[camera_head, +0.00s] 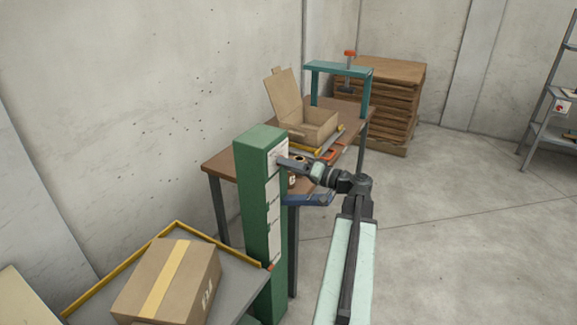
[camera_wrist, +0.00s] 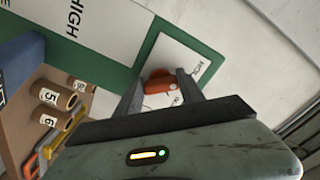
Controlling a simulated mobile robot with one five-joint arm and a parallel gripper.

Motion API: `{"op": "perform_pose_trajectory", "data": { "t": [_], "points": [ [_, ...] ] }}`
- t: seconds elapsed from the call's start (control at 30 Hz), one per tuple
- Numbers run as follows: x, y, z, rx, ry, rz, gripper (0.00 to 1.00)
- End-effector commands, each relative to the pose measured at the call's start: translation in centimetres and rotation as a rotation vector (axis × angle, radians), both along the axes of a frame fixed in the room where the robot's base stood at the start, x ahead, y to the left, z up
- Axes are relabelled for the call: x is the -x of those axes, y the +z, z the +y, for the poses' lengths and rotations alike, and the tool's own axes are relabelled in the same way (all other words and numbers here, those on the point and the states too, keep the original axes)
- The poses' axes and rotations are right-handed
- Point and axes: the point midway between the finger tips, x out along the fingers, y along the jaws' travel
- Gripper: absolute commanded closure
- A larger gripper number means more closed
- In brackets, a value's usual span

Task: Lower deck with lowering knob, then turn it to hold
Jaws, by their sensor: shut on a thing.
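The orange-red lowering knob (camera_wrist: 158,82) sits on a white label panel on the green column, between my gripper's fingers in the wrist view. My gripper (camera_wrist: 160,88) is shut on it. In the head view my gripper (camera_head: 286,162) meets the right face of the green column (camera_head: 260,140) near its top, and the knob is hidden there. The deck (camera_head: 238,284), grey with a yellow edge, is at the lower left beside the column. A taped cardboard box (camera_head: 170,280) rests on it. A small orange mark (camera_head: 271,267) shows low on the column, near deck height.
A brown table (camera_head: 222,166) behind the column holds an open carton (camera_head: 315,125) and a teal press frame (camera_head: 338,68). A blue part (camera_head: 308,199) juts out beside the column, below my arm. Stacked boards (camera_head: 390,95) stand behind.

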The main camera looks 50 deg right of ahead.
Motion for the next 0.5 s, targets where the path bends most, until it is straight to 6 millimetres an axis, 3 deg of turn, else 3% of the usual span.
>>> {"op": "perform_pose_trajectory", "data": {
  "t": [0.23,0.27,0.33,0.5],
  "points": [
    [0.04,-0.12,0.01,0.004,0.0,0.003,0.95],
    [0.04,-0.12,0.01,0.004,0.0,0.003,0.52],
    [0.04,-0.1,0.0,0.004,0.0,0.002,0.33],
    [0.01,-0.06,0.0,0.001,0.0,0.001,0.33]
  ]
}}
